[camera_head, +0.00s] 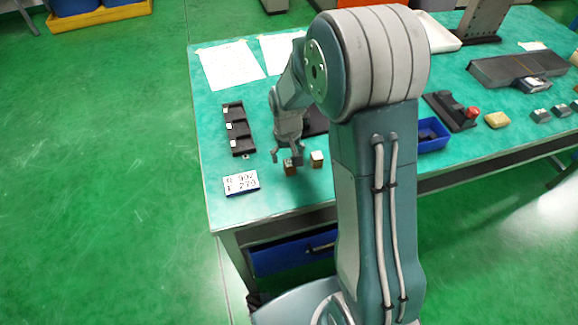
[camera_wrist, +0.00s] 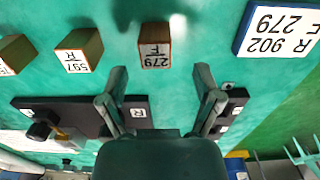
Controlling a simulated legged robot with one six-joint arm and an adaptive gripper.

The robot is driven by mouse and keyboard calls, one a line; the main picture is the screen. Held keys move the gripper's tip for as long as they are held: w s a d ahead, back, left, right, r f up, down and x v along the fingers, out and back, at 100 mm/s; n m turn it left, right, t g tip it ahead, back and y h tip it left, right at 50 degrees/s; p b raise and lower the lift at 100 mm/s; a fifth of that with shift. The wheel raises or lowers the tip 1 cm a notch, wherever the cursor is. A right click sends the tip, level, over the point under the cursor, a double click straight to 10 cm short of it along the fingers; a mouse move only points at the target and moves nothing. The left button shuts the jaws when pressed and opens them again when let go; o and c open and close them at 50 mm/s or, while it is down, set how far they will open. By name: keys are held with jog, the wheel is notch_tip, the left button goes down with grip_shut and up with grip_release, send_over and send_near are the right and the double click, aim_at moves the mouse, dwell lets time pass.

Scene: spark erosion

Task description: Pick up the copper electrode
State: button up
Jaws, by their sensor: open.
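A reddish-brown block, apparently the copper electrode (camera_head: 290,168), stands near the table's front edge. In the wrist view the block (camera_wrist: 155,35) carries a white label reading F 279. My gripper (camera_head: 289,158) is above and close to it in the head view. In the wrist view my gripper (camera_wrist: 160,76) is open and empty, its fingers apart with the block ahead of the gap between them. A yellower block (camera_head: 317,159) stands just right; its label reads R 597 in the wrist view (camera_wrist: 79,48). A white card (camera_head: 241,183) reads R 902, F 279.
A third block (camera_wrist: 14,54) shows at the wrist view's left edge. A dark compartment tray (camera_head: 228,116) lies left of my gripper. Paper sheets (camera_head: 230,64) lie behind. A blue bin (camera_head: 432,134) and a dark fixture (camera_head: 452,110) stand right of my arm. Bare tabletop surrounds the card.

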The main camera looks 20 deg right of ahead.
aim_at(289, 161)
jog(key=f, duration=0.3)
jog(key=shift+d+f, duration=0.15)
jog(key=shift+d, duration=0.05)
jog(key=shift+s, duration=0.1)
grip_shut()
